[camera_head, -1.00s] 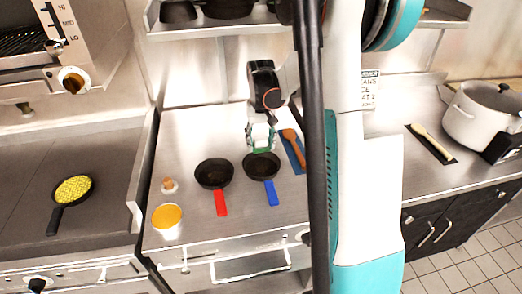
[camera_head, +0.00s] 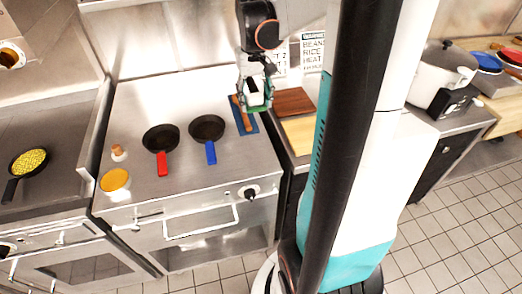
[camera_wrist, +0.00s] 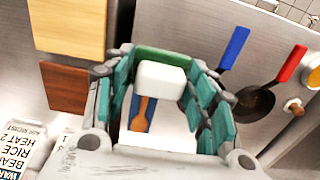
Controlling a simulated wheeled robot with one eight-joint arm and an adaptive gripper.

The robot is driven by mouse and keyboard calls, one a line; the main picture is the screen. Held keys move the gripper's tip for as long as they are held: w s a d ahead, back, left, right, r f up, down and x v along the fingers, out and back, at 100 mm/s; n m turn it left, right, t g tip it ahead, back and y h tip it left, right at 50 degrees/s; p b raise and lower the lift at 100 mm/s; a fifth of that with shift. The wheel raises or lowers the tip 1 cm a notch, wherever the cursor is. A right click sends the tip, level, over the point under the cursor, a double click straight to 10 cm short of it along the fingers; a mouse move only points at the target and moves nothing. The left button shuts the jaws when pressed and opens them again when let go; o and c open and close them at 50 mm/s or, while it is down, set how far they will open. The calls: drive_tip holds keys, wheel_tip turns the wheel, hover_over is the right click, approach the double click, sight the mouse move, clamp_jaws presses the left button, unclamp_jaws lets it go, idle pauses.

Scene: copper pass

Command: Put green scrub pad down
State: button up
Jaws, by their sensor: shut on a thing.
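The green scrub pad (camera_head: 259,108) is held in my gripper (camera_head: 254,97), with a white block-like part (camera_head: 253,87) on it. In the wrist view, the teal-padded fingers (camera_wrist: 160,90) close around the pad's white part (camera_wrist: 160,79), and its green edge (camera_wrist: 165,59) shows beyond. The exact height of the pad is hard to tell.
Pans with a red handle (camera_head: 162,163) and a blue handle (camera_head: 210,152) stand left of the mat. A brown board (camera_head: 295,101) and a light wooden board (camera_head: 299,135) lie to the right. A large pot (camera_head: 440,67) stands further right.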

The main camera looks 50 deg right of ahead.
sight(256, 151)
wheel_tip(256, 151, down, 20)
drive_tip(key=b, duration=0.5)
drive_tip(key=shift+r+b, duration=0.25)
drive_tip(key=shift+b, duration=0.1)
drive_tip(key=shift+f, duration=0.1)
drive_tip(key=o, duration=0.6)
drive_tip(key=shift+f, duration=0.1)
drive_tip(key=o, duration=0.4)
wheel_tip(256, 151, up, 12)
drive_tip(key=p, duration=0.3)
drive_tip(key=shift+r+p, duration=0.25)
drive_tip(key=shift+p, duration=0.1)
drive_tip(key=shift+w, duration=0.1)
